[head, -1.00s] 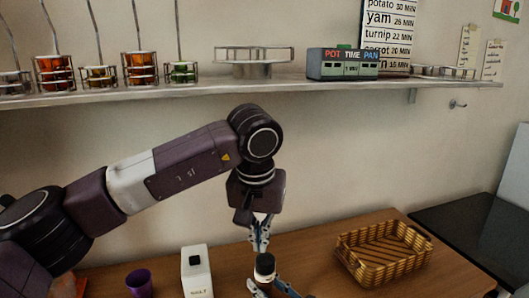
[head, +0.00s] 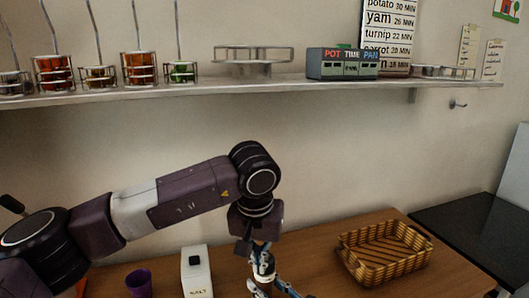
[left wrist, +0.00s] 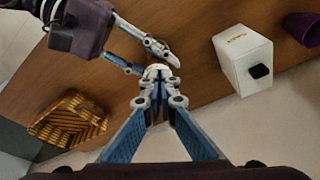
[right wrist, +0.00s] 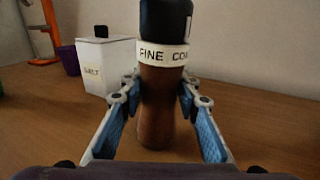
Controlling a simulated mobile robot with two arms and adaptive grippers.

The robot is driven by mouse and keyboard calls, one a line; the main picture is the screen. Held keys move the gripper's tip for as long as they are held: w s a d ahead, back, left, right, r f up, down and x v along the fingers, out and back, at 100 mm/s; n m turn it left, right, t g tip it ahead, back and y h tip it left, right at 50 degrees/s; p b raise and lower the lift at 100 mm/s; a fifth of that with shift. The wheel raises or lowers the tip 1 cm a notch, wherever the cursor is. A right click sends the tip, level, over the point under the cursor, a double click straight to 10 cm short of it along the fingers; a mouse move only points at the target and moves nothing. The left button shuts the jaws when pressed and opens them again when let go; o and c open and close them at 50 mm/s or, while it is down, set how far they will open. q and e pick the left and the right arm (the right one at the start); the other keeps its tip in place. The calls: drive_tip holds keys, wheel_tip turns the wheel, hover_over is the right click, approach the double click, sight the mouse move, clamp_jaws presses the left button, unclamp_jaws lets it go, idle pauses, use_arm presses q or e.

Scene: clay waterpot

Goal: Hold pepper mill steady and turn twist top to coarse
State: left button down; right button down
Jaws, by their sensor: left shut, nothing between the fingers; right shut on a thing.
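The pepper mill stands upright, with a brown body (right wrist: 155,110), a white band (right wrist: 163,54) reading "FINE" and a partly seen "COA…", and a black twist top (right wrist: 167,18) in the right wrist view. My right gripper (right wrist: 154,98) is shut on the body below the band. My left gripper (head: 262,262) points down right at the mill's top in the head view, largely hiding it. In the left wrist view my left gripper (left wrist: 159,88) has its fingertips together by the top, with nothing seen between them; whether they touch it I cannot tell.
A white salt box (head: 197,273) with a black knob and a purple cup (head: 139,284) stand left of the mill. A woven basket (head: 382,252) sits to the right. A shelf (head: 220,89) with jars runs along the wall above. Wooden table between mill and basket is clear.

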use_arm(q)
drive_tip(key=shift+w+d, duration=0.2)
drive_tip(key=shift+w, duration=0.35)
idle(0.7)
drive_tip(key=shift+s+d, duration=0.1)
drive_tip(key=shift+d, duration=0.3)
idle(0.3)
drive_tip(key=shift+s, duration=0.15)
drive_tip(key=w+v, duration=0.1)
drive_tip(key=v, duration=0.4)
drive_tip(key=shift+r, duration=0.55)
drive_tip(key=shift+s, duration=0.1)
wheel_tip(320, 180, down, 6)
drive_tip(key=a, duration=0.1)
idle(0.8)
